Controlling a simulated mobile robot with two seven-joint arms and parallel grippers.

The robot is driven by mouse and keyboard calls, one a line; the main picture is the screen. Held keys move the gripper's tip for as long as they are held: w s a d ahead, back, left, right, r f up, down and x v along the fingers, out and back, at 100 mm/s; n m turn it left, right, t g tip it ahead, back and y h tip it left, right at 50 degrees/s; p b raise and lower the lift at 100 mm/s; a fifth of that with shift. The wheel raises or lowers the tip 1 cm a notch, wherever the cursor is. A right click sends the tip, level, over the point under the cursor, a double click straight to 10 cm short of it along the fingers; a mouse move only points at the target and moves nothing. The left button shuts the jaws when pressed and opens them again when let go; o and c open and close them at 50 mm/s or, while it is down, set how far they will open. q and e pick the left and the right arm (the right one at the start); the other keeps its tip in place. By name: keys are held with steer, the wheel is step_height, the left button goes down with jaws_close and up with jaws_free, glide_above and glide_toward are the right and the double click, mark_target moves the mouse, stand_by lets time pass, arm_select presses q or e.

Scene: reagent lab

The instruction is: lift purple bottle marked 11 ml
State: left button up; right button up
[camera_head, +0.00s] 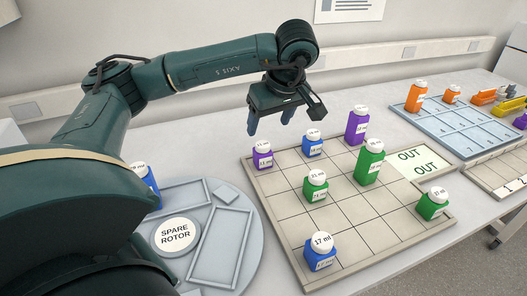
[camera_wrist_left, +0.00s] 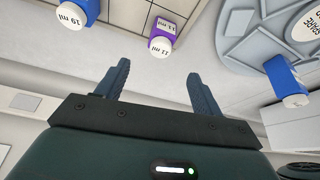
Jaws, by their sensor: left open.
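The small purple bottle marked 11 ml (camera_head: 262,160) stands upright with a white cap at the back left corner of the grid board (camera_head: 312,229). In the left wrist view the same purple bottle (camera_wrist_left: 166,29) is at the top middle, its 11 ml marking readable. My left gripper (camera_head: 269,121) is open and empty, above and behind the bottle in the head view. In the left wrist view the bottle lies beyond the gap between the fingers (camera_wrist_left: 159,71), apart from both. My right gripper is not in view.
A blue bottle (camera_head: 312,147) stands just right of the purple one. A taller purple bottle (camera_head: 356,128) and several green bottles stand elsewhere on the board. A round grey tray (camera_head: 252,262) with a spare rotor label is at left. A blue rack (camera_head: 445,123) is at right.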

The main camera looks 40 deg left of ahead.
mark_target(261, 152)
arm_select(q)
steer(key=x, duration=0.6)
steer(key=shift+s, duration=0.15)
steer(key=shift+p+x, duration=0.6)
steer(key=shift+x, duration=2.55)
steer(key=shift+d, duration=0.25)
steer(key=c, duration=1.1)
steer(key=shift+c, duration=0.3)
